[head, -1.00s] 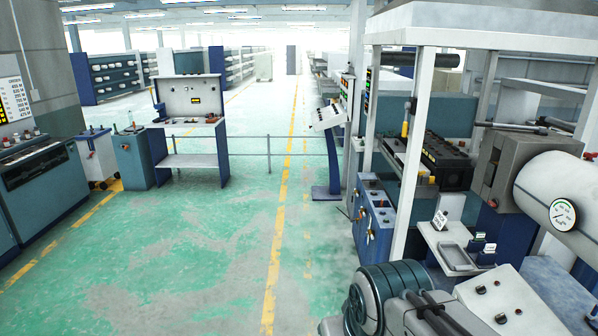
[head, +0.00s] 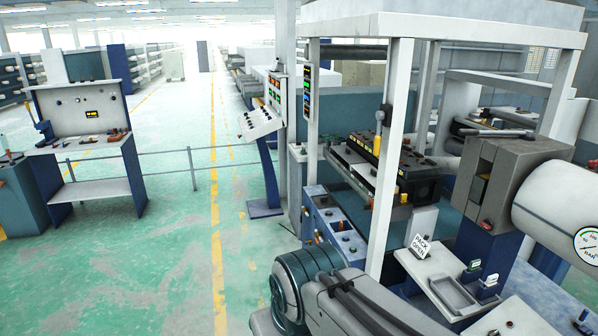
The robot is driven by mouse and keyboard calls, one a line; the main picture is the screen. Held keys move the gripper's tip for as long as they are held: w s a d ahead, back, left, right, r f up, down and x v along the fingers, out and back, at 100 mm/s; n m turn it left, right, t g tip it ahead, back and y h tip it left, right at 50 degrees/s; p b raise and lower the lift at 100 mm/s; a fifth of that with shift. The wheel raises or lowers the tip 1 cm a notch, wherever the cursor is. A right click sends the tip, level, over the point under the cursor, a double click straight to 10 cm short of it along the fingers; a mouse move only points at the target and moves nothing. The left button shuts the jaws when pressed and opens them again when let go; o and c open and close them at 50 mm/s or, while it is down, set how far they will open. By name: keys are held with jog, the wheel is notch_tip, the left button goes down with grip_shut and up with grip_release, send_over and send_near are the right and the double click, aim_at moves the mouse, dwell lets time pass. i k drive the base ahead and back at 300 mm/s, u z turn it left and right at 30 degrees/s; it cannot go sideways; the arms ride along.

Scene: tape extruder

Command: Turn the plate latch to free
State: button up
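I cannot single out the plate latch for sure at this size. A grey block-shaped head (head: 513,170) stands at the right in the head view, at the near end of a white barrel (head: 565,205). A dark bar (head: 492,132) lies across its top, and a small orange-red piece (head: 486,225) shows at its lower front. A black slotted unit (head: 390,165) with a yellow upright handle (head: 377,146) sits behind the white frame post. My gripper is not in view, so its state does not show.
A white shelf holds a tray (head: 452,293) and a small lettered sign (head: 420,246). A white post (head: 390,170) stands before the machine. A blue cabinet (head: 335,228) is left of it. A workbench (head: 88,140) stands at far left. Green floor (head: 150,260) between is clear.

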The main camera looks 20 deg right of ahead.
aim_at(487, 224)
jog(key=z, duration=0.25)
jog(key=i, duration=1.5)
jog(key=z, duration=1.25)
jog(key=i, duration=0.8)
jog(key=z, duration=1.45)
jog(key=i, duration=0.6)
jog(key=z, duration=0.35)
